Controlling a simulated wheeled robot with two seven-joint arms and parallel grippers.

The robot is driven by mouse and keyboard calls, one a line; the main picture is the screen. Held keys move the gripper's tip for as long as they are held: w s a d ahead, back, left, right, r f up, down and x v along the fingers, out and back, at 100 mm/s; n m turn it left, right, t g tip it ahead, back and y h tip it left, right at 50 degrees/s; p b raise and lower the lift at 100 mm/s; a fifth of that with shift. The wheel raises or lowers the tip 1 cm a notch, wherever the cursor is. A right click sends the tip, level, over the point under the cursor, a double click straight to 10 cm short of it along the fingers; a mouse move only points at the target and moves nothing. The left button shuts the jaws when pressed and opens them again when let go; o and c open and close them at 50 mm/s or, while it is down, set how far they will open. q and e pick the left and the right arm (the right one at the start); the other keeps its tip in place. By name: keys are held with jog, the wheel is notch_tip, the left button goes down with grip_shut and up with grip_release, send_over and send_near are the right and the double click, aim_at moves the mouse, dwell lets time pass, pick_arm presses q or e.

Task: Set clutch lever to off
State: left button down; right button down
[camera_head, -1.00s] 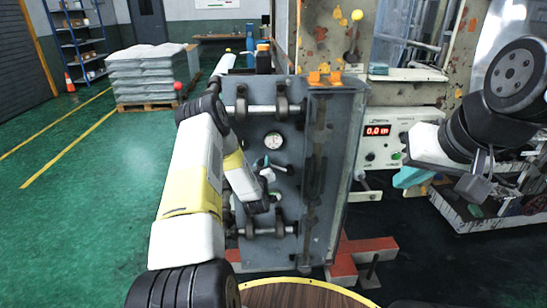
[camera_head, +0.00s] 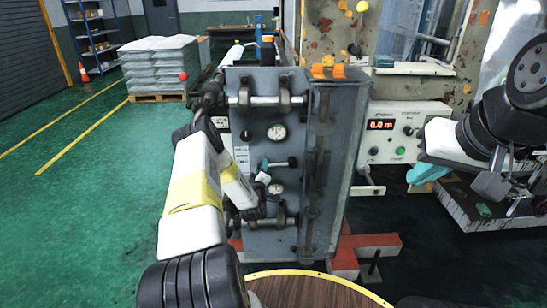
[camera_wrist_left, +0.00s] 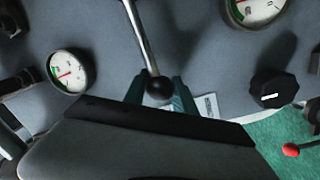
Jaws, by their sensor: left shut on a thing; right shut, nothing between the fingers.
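A grey upright panel (camera_head: 262,97) stands in the middle of the head view. A metal lever (camera_head: 281,163) lies nearly level on it, between two gauges; I take it as the clutch lever, though no lettering is readable. In the left wrist view the lever's rod (camera_wrist_left: 138,35) ends in a black ball knob (camera_wrist_left: 159,88). My left gripper (camera_head: 264,168) is shut on this knob, its teal fingers either side of it (camera_wrist_left: 160,94). My right gripper (camera_head: 492,187) is at the right, away from the panel, shut and empty; its fingertips are hard to make out.
The upper gauge (camera_head: 277,132) and lower gauge (camera_head: 275,188) flank the lever closely. A black dial (camera_wrist_left: 272,90) and a red ball knob (camera_wrist_left: 291,149) are nearby. A control box (camera_head: 390,148) reads about 0.0 m. A round wooden top (camera_head: 312,292) lies in front.

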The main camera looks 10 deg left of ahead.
pick_arm(q)
jog(key=shift+f, duration=0.1)
jog(key=c, duration=1)
grip_release()
jog(key=shift+c, duration=0.2)
jog(key=shift+s, duration=0.1)
jog(key=s+d, duration=0.1)
jog(key=s, duration=0.6)
jog(key=shift+s+d+f, duration=0.2)
jog(key=shift+s+f, duration=0.05)
jog(key=shift+s, duration=0.1)
